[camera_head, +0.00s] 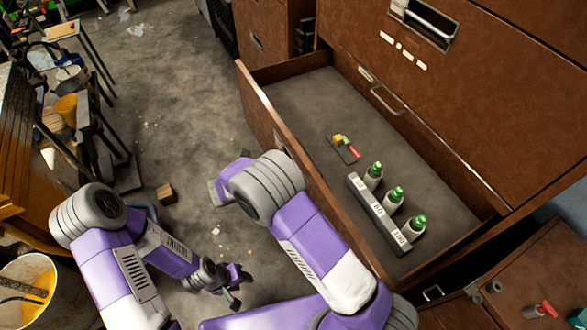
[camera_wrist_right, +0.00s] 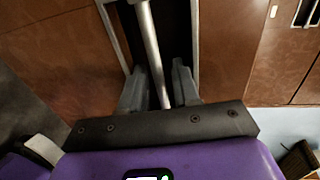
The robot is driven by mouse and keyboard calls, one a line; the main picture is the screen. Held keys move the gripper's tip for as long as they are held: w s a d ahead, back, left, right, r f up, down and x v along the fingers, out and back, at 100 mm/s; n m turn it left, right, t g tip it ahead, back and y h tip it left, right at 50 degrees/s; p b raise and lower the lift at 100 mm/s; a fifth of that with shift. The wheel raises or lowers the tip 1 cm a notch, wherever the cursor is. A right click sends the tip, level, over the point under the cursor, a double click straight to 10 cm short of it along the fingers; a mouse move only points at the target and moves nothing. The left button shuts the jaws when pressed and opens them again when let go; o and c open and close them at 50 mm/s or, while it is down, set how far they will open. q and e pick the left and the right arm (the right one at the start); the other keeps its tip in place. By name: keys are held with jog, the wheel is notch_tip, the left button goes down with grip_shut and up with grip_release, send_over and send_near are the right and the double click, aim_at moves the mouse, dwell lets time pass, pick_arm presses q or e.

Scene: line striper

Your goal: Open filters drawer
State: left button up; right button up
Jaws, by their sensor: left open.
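A brown drawer (camera_head: 250,92) stands pulled out of the large cabinet (camera_head: 490,90). Its labels are too small to read, so I cannot tell which drawer holds filters. In the right wrist view, my right gripper (camera_wrist_right: 160,80) has its fingers apart on either side of a metal handle bar (camera_wrist_right: 150,35) in a dark recess of a brown front. Gaps show between bar and fingers. My left gripper (camera_head: 232,288) is open and empty above the floor.
A white bucket (camera_head: 32,290) and cluttered racks line the left. The grey floor between is mostly clear, with a small wooden block (camera_head: 166,194).

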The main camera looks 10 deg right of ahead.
jog(key=v, duration=0.7)
jog(key=shift+a+p, duration=0.3)
jog(key=shift+p, duration=0.05)
jog(key=shift+s, duration=0.15)
